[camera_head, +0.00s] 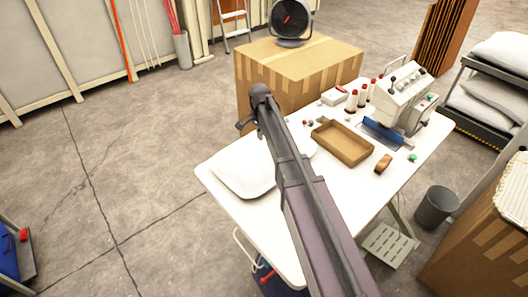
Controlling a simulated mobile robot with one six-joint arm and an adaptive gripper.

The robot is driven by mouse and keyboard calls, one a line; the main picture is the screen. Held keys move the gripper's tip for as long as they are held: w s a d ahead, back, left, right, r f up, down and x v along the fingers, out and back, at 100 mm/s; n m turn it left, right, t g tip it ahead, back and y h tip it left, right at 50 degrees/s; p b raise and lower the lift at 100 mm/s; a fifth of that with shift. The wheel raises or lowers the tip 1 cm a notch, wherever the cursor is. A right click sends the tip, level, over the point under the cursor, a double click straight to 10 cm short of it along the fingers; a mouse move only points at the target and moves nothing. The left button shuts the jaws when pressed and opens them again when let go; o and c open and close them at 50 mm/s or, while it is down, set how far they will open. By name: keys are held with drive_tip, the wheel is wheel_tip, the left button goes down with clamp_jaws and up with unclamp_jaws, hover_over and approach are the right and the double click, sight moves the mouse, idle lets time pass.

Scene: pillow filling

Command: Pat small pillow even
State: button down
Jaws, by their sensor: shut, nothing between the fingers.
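The small white pillow (240,172) lies flat on the left part of the white table (228,204). My arm crosses in front of it and hides its middle and right part. A bit of its edge seems to show to the right of the arm. My gripper (242,125) is small and dark at the far end of the arm, up and left of the table's back edge in the picture. It looks shut and empty, and it appears apart from the pillow. Its height above the table is hard to tell.
A brown tray (342,143) sits mid-table, with a sewing machine (406,98), thread spools (362,96) and a wooden brush (383,164) around it. A cardboard box (297,66) with a fan (291,20) stands behind. A grey bin (436,207) is at right.

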sight(260, 145)
drive_tip(key=shift+r+p, duration=0.35)
drive_tip(key=shift+r, duration=0.35)
drive_tip(key=shift+f, duration=0.15)
wheel_tip(260, 145, down, 4)
drive_tip(key=b, duration=0.4)
drive_tip(key=shift+f+b, duration=0.25)
drive_tip(key=shift+b, duration=0.15)
drive_tip(key=shift+r, duration=0.1)
wheel_tip(260, 145, up, 4)
drive_tip(key=p, duration=0.4)
drive_tip(key=shift+r+p, duration=0.25)
drive_tip(key=shift+p, duration=0.1)
